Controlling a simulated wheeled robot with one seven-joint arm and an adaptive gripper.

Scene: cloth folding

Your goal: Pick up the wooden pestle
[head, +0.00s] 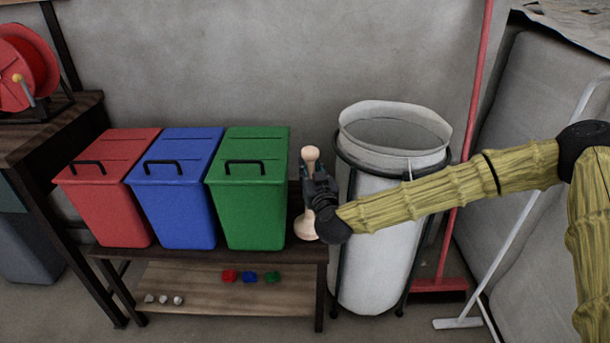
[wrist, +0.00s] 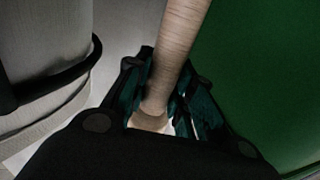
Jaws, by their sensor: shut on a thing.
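The wooden pestle (head: 306,228) stands upright near the right end of the bench, just right of the green bin. Its pale round knob shows above my gripper and its wide base shows below it. My gripper (head: 318,186) is shut around the pestle's shaft, with my arm coming in from the right. In the wrist view, the pestle's shaft (wrist: 176,55) runs up between the dark fingers of my gripper (wrist: 163,98). The fingers hide part of the shaft. I cannot tell whether the base touches the bench.
A red bin (head: 108,205), a blue bin (head: 178,205) and a green bin (head: 248,205) stand on the dark bench (head: 200,254). A white bag (head: 370,255) in a black frame stands close on the right. Small coloured pieces (head: 250,277) lie on the lower shelf.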

